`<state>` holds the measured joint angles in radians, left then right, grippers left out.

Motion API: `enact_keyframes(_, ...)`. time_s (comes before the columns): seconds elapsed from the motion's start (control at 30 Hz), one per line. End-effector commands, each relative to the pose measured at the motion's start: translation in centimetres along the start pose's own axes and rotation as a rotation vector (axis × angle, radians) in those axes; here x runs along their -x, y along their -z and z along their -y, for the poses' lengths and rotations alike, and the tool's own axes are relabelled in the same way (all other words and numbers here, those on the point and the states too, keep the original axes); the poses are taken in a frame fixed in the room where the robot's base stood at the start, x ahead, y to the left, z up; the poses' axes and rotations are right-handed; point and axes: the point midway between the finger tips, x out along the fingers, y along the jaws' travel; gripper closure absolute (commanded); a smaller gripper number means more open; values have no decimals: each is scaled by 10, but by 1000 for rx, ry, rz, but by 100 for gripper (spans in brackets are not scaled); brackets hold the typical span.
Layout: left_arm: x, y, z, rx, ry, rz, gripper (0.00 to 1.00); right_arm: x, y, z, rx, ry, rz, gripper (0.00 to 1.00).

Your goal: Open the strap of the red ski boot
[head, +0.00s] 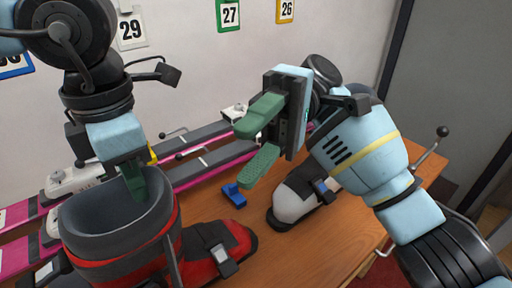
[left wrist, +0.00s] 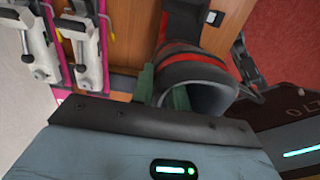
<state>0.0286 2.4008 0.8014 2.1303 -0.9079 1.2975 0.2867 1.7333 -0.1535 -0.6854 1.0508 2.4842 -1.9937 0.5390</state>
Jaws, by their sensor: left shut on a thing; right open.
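The red ski boot (head: 125,245) stands upright at the lower left, with a dark grey cuff and its red toe (head: 232,240) pointing right. A strap with a grey buckle (head: 222,258) crosses its foot; whether it is fastened is unclear. My left gripper (head: 134,185) reaches down into the cuff opening and is shut on the cuff wall. In the left wrist view, its green fingers (left wrist: 163,92) lie either side of the boot's cuff (left wrist: 200,72). My right gripper (head: 248,155) is open and empty, above the bench and right of the boot.
A white and grey boot (head: 295,200) stands on the wooden bench (head: 310,248) below my right gripper. A small blue block (head: 234,195) lies between the boots. Skis (head: 205,170) with bindings lie behind the red boot. Bare wood is free at front right.

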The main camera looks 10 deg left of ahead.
Motion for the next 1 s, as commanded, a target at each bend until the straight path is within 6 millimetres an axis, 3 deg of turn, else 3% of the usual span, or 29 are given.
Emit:
enact_keyframes(0.03,-2,1,-1,-1,-4,-9,82,0,0,0,0,0,0,51)
enact_keyframes(0.2,-1,1,-1,0,-2,-6,59,0,0,0,0,0,0,51)
enact_keyframes(0.57,5,0,0,0,-2,0,59,0,0,0,1,0,0,51)
enact_keyframes(1.0,67,0,0,1,-4,0,59,-1,0,4,2,-4,0,51)
